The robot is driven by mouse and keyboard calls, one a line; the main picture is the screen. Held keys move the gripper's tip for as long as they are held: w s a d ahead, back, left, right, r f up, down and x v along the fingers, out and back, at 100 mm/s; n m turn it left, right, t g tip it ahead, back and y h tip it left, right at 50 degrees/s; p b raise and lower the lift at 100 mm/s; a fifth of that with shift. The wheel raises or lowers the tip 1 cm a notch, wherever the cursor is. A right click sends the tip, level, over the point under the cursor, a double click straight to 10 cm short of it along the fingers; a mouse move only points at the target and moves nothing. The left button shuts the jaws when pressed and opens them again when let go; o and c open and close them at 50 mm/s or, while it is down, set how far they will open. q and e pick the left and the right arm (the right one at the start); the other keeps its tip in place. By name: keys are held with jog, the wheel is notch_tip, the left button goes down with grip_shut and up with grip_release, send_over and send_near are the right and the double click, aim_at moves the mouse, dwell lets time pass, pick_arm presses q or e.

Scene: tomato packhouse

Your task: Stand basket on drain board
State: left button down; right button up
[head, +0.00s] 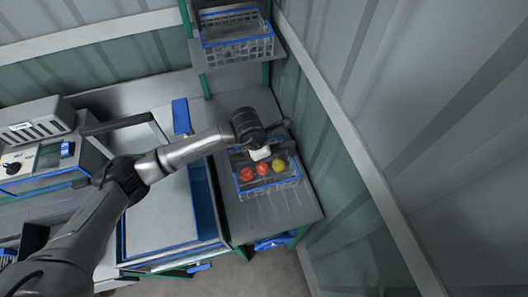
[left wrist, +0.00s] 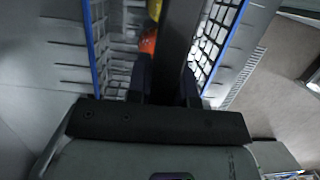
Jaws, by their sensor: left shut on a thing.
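A wire basket with a blue rim (head: 268,185) is over the grooved drain board (head: 262,215) at the right end of the bench. It holds two red tomatoes (head: 262,169) and a yellow one (head: 279,166). My left gripper (head: 261,153) is over the basket and shut on its dark handle, which runs between the fingers in the left wrist view (left wrist: 168,85). There the blue rims and mesh walls lie on both sides. The basket looks upright; I cannot tell whether its base touches the board. My right gripper is not in view.
Another blue-rimmed wire basket (head: 238,45) stands on a raised shelf behind. A blue-edged basin (head: 205,205) is left of the drain board. A machine with a knob (head: 40,150) is at far left. A corrugated wall (head: 345,185) closes the right side.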

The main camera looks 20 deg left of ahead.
pick_arm(q)
jog(key=shift+f, duration=0.1)
dwell(0.6)
jog(key=shift+f+b, duration=0.45)
jog(key=shift+b, duration=0.1)
jog(key=c, duration=0.9)
grip_release()
jog(key=c, duration=0.3)
jog(key=shift+c, duration=0.2)
jog(key=shift+r, duration=0.1)
jog(key=shift+r+p, duration=1)
jog(key=shift+r, duration=0.4)
jog(key=shift+r+p, duration=1.1)
jog(key=shift+r, duration=0.9)
